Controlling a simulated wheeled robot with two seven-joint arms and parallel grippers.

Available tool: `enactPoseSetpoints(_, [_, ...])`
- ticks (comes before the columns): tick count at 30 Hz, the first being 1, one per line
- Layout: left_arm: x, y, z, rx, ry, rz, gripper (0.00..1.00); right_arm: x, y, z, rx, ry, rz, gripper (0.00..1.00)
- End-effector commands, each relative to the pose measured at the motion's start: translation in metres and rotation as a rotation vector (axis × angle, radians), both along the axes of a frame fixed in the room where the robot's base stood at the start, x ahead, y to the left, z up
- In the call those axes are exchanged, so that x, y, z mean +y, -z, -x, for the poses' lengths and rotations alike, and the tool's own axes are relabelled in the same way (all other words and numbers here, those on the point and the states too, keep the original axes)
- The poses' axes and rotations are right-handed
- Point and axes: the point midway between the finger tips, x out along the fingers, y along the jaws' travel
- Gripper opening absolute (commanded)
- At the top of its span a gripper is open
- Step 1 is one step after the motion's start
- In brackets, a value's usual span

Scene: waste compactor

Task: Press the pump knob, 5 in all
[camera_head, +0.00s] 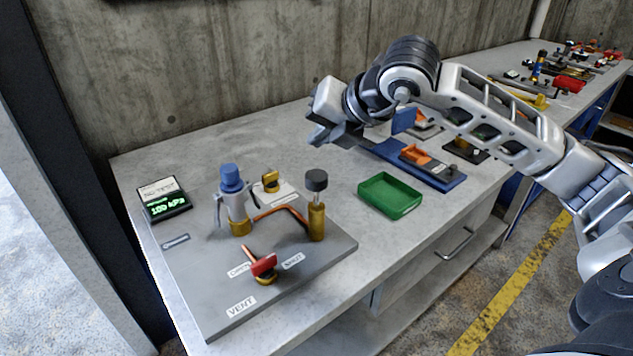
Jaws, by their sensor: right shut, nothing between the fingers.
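The pump knob (317,179) is a dark cylinder on top of an upright brass pump body (317,221). It stands on the right part of a grey panel (205,283) on the bench, and nothing touches it. My right gripper (318,137) is shut and empty. In the picture it is above the knob, clearly apart from it. My left gripper is not in view.
A kPa display (165,202) stands at left. A green tray (390,196) and a blue board (440,178) lie right.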

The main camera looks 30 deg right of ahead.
Motion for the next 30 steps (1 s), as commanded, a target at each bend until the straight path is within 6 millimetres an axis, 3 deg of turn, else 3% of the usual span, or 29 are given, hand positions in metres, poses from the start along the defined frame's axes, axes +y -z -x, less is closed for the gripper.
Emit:
enactPoseSetpoints(3, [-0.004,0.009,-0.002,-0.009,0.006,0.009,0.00,0.000,0.023,0.000,0.001,0.000,0.002,0.00])
enactPoseSetpoints(9, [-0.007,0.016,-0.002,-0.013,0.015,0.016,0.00,0.000,0.038,0.000,-0.001,0.000,0.000,0.00])
enactPoseSetpoints(30, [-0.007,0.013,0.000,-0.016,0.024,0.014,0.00,0.000,0.040,0.000,-0.001,0.001,0.000,0.00])
